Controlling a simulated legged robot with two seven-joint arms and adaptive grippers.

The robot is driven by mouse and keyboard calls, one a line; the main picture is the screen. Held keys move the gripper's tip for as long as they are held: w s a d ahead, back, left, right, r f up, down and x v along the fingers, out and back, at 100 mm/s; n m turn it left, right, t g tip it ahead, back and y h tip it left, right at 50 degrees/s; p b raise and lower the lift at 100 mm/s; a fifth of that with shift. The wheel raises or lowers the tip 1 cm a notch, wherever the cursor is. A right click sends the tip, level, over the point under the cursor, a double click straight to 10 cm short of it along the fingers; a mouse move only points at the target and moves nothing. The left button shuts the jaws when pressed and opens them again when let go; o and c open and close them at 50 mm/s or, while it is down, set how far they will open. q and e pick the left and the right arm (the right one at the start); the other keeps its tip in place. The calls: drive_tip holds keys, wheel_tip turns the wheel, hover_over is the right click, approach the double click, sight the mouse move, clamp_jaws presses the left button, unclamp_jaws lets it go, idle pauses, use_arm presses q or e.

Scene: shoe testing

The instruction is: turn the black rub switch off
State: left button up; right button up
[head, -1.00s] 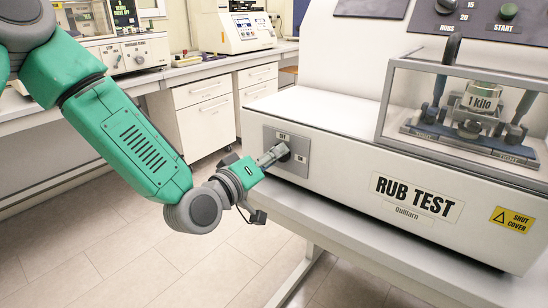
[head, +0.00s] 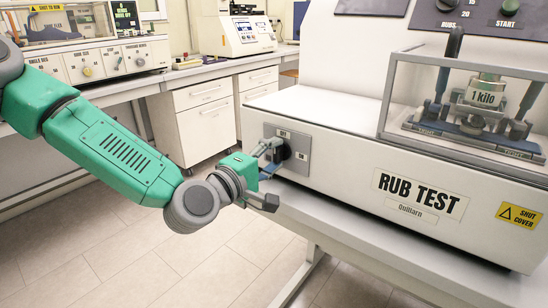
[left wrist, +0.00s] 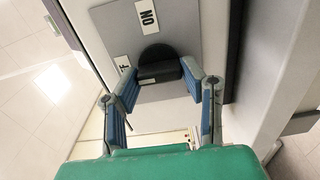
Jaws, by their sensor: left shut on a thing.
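The black rub switch (head: 283,152) is a round knob on a grey plate (head: 299,143) at the left of the RUB TEST machine's front. The plate has an upper label and an ON label at the right. In the left wrist view the black knob (left wrist: 160,68) sits between the two blue-padded fingers of my left gripper (left wrist: 158,85), which is shut on it. The ON label (left wrist: 148,17) is clear; the OFF label is partly hidden by a finger. My left gripper also shows in the head view (head: 268,172), tilted, with one finger above the other. My right gripper is out of view.
A clear cover (head: 405,85) encloses the rub mechanism with its 1 kilo weight (head: 487,95). The machine stands on a white table (head: 330,225). Behind are a bench with drawers (head: 207,118) and other testers. The floor at lower left is clear.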

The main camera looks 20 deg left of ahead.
use_arm(q)
drive_tip(key=shift+f, duration=0.35)
drive_tip(key=o, duration=1)
drive_tip(key=shift+o, duration=0.7)
drive_tip(key=shift+a+r, duration=0.15)
drive_tip(key=shift+a, duration=0.05)
drive_tip(key=v, duration=0.7)
drive_tip(key=shift+s+a, duration=0.15)
drive_tip(key=shift+s, duration=0.05)
